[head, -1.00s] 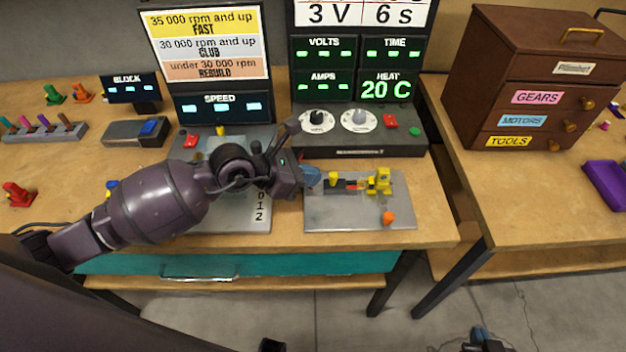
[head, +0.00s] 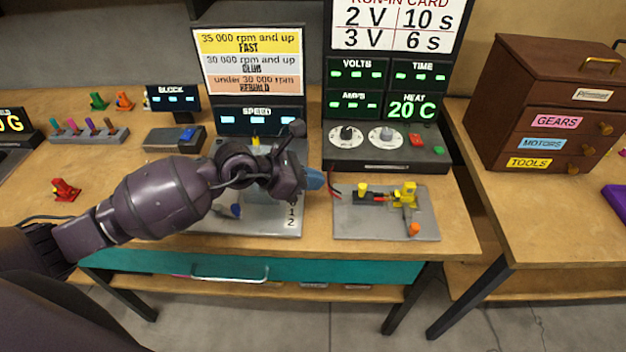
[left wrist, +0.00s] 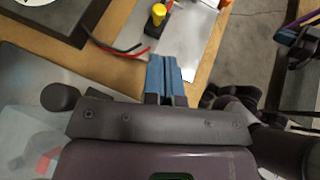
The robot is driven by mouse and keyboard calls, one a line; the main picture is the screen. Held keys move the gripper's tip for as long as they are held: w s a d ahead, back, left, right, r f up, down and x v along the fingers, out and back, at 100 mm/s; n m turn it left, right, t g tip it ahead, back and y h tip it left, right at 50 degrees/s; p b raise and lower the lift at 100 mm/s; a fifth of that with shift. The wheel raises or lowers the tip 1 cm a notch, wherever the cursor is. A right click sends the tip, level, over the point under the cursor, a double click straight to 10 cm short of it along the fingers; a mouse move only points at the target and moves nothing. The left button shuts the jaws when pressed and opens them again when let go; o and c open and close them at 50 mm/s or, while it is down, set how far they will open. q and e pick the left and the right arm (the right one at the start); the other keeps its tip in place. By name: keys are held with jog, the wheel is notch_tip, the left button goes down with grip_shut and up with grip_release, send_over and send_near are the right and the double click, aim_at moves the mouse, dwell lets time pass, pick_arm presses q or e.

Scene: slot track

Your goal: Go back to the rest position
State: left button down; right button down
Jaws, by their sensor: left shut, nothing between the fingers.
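My left gripper (head: 315,180) reaches in from the left over the workbench, with its blue fingertips just left of the right-hand grey plate. In the left wrist view the blue fingers (left wrist: 171,75) lie side by side, shut and empty. The plate (head: 370,225) carries yellow clamp parts (head: 405,195), a dark and red piece between them, and an orange knob (head: 414,229). A yellow post (left wrist: 157,15) and red and black leads (left wrist: 125,48) show ahead of the fingers. My right gripper does not show clearly in the head view.
A power supply (head: 385,155) with dials stands behind the plate. A speed display (head: 257,121) stands behind my left arm. A brown drawer cabinet (head: 545,100) is on the right table. A red piece (head: 65,189) lies at the left. A gap separates the two tables.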

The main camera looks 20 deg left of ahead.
pick_arm(q)
jog(key=s+d+r+n+t+h, duration=0.2)
jog(key=s+r+n+t+h, duration=0.15)
jog(key=r+n+t, duration=0.55)
jog(key=s+a+f+n+t+y, duration=0.1)
jog(key=s+a+f+n+y, duration=0.1)
jog(key=a+n+y, duration=0.85)
jog(key=s+a+f+n+t+y, duration=0.15)
jog(key=a+n+y, duration=0.35)
jog(key=n, duration=1.1)
jog(key=s+f+n+g+h, duration=0.1)
jog(key=s+f+n+g, duration=0.55)
jog(key=s, duration=0.45)
jog(key=s+f+n+g, duration=0.5)
jog(key=s+f+g, duration=0.3)
jog(key=s, duration=0.3)
jog(key=w+f+t, duration=0.7)
jog(key=f, duration=0.2)
jog(key=shift+d+f+m+t+h, duration=0.3)
jog(key=shift+d+f+m+h, duration=0.05)
jog(key=shift+f+m+h, duration=0.05)
